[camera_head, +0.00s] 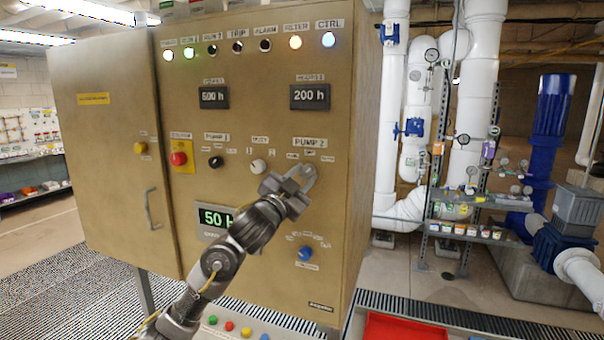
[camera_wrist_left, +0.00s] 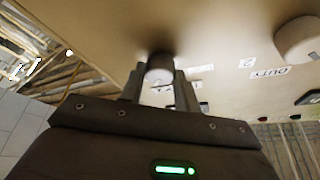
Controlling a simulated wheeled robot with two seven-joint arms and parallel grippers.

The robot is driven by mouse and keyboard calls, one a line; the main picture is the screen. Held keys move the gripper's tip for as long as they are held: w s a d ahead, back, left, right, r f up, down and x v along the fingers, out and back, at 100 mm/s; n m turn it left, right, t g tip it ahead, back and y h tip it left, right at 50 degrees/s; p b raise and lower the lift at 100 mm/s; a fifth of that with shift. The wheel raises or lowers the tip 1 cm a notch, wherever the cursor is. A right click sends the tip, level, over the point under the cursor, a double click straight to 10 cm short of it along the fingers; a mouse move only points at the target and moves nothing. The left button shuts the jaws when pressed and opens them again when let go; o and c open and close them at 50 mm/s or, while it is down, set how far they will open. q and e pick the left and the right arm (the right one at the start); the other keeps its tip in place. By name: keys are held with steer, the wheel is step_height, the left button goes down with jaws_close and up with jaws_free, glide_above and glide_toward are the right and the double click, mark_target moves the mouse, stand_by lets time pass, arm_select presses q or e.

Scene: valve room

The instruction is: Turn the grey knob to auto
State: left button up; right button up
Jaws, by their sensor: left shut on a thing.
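The grey knob (camera_wrist_left: 160,68) sits on the tan cabinet front below the PUMP 2 label (camera_head: 310,143). In the left wrist view it is between the two fingers of my left gripper (camera_wrist_left: 160,85), which is shut on it. In the head view my left gripper (camera_head: 300,178) covers most of the knob and part of the position labels around it. I cannot read which position the knob points to. My right gripper is in neither view.
A white knob (camera_head: 258,166) and a black knob (camera_head: 216,162) are left of the gripper; a blue knob (camera_head: 305,253) is below. A red button (camera_head: 179,159) is farther left. The display (camera_head: 215,218) is partly behind my arm. Pipes (camera_head: 390,120) stand right of the cabinet.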

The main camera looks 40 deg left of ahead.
arm_select(q)
steer(key=shift+m, duration=0.3)
steer(key=o, duration=1)
steer(key=shift+f, duration=0.1)
steer(key=shift+s+f, duration=0.15)
steer(key=shift+s, duration=0.2)
steer(key=b+v, duration=0.3)
steer(key=v, duration=0.7)
steer(key=shift+b, duration=0.3)
